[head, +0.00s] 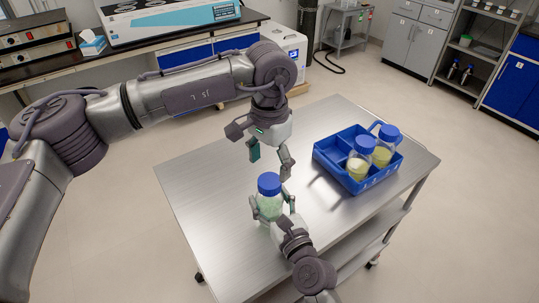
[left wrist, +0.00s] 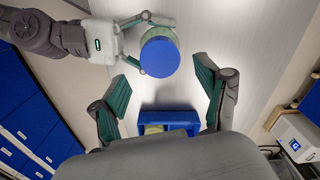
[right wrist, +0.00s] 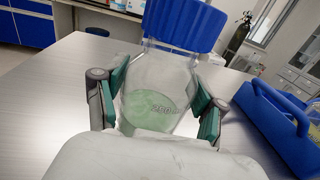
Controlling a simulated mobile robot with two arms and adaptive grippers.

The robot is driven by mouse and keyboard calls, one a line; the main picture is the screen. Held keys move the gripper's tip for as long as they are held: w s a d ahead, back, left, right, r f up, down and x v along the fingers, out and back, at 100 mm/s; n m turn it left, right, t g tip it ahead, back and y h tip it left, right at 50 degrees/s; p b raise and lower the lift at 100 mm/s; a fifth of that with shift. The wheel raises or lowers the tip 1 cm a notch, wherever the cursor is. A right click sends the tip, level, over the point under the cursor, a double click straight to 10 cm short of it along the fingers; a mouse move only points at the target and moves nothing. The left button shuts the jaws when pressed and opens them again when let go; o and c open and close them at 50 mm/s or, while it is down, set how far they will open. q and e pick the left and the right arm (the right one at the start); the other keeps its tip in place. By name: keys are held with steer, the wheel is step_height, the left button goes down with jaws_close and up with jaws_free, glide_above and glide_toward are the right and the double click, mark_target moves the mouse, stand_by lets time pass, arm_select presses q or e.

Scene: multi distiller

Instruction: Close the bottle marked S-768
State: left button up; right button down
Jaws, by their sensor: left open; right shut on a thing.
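A clear bottle (head: 269,207) with pale green contents stands upright at the table's near side, a blue cap (head: 269,183) on its top. My right gripper (head: 272,210) is shut around the bottle's body, with one finger on each side in the right wrist view (right wrist: 160,100). I cannot tell whether the cap is tight, and no S-768 mark is readable. My left gripper (head: 270,160) is open and empty, pointing down just above the cap. In the left wrist view the cap (left wrist: 159,57) lies ahead of its spread fingers, apart from them.
A blue crate (head: 325,155) on the metal table (head: 215,220) holds two blue-capped bottles (head: 358,165) (head: 384,152) with yellowish contents and has empty compartments. The table's left part is clear. A counter with boxes stands behind.

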arm_select(q)
steer(key=n, duration=0.4)
steer(key=shift+r+n, duration=0.1)
steer(key=shift+n, duration=0.3)
steer(key=n, duration=0.5)
steer(key=shift+r, duration=0.15)
steer(key=n, duration=0.7)
steer(key=shift+r, duration=0.15)
steer(key=n, duration=0.7)
steer(key=shift+r+n, duration=0.2)
steer(key=shift+n, duration=0.1)
steer(key=n, duration=0.7)
steer(key=shift+r, duration=0.15)
steer(key=n, duration=0.5)
steer(key=shift+r, duration=0.15)
steer(key=n, duration=0.7)
steer(key=shift+r, duration=0.15)
steer(key=n, duration=0.7)
steer(key=shift+r, duration=0.15)
steer(key=n, duration=0.5)
steer(key=shift+r, duration=0.1)
